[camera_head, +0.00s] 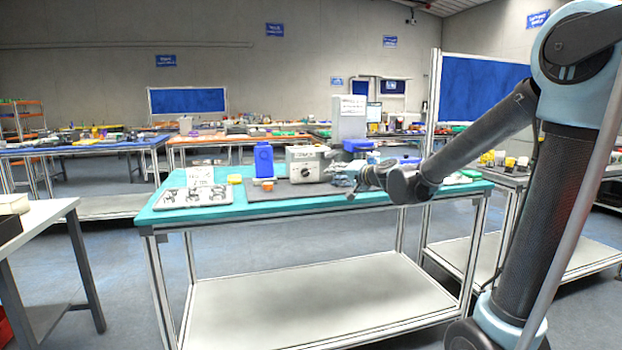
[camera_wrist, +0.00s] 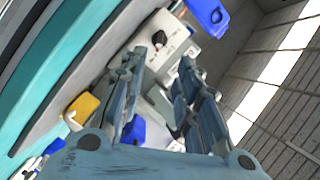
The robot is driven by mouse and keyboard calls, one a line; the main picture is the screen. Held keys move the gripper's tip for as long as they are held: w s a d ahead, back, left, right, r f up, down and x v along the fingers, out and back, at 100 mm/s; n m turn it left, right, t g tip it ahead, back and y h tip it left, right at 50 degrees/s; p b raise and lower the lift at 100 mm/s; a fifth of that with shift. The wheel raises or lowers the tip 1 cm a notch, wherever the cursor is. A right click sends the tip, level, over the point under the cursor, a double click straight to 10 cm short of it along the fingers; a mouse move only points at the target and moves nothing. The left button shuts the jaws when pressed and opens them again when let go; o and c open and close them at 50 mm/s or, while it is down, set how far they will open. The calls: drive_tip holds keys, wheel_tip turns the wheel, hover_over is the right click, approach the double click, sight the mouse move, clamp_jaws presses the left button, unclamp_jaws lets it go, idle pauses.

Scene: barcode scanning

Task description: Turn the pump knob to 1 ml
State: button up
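The pump (camera_head: 307,164) is a pale box with a round dark knob on its front, standing on the teal-topped table (camera_head: 355,199). In the wrist view the pump (camera_wrist: 178,42) shows beyond my fingers, with the black knob (camera_wrist: 159,38) facing out. My gripper (camera_head: 354,183) is over the table, to the right of the pump in the head view. In the wrist view my gripper (camera_wrist: 162,62) has its two fingers apart with nothing held between them. The knob's markings are too small to read, so its setting cannot be told.
A blue container (camera_head: 263,160) stands left of the pump, with a small orange cup (camera_head: 267,184) in front of it. A tray (camera_head: 185,199) with several round openings and a white sign (camera_head: 200,176) are at the table's left. Blue items (camera_head: 358,145) stand behind my gripper.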

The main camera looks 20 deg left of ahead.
sight(307, 175)
drive_tip(key=x, duration=1.6)
drive_tip(key=shift+w+a+f, duration=0.1)
drive_tip(key=shift+a, duration=0.25)
drive_tip(key=shift+c, duration=0.2)
